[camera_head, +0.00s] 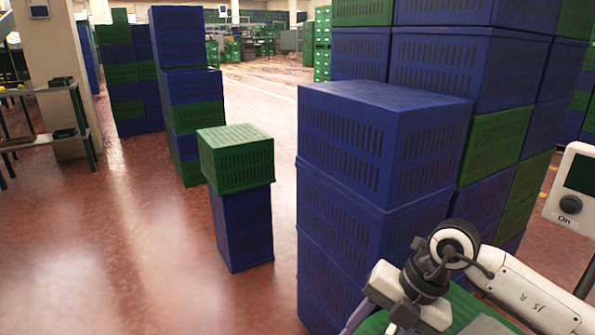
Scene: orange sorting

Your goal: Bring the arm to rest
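My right arm comes in from the lower right, a white link with a dark wrist joint. My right gripper (362,314) is at the bottom edge, beside the near stack of blue crates. Its fingers are largely cut off by the frame, so I cannot tell whether it is open or shut. I see nothing held in it. My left arm and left gripper are not in view. No oranges can be made out.
A tall stack of blue crates (375,145) stands close in front of my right arm. A green crate (237,160) sits on a blue crate (243,228) left of it. A panel marked "On" (571,192) is at the right edge. The red floor (120,250) at left is clear.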

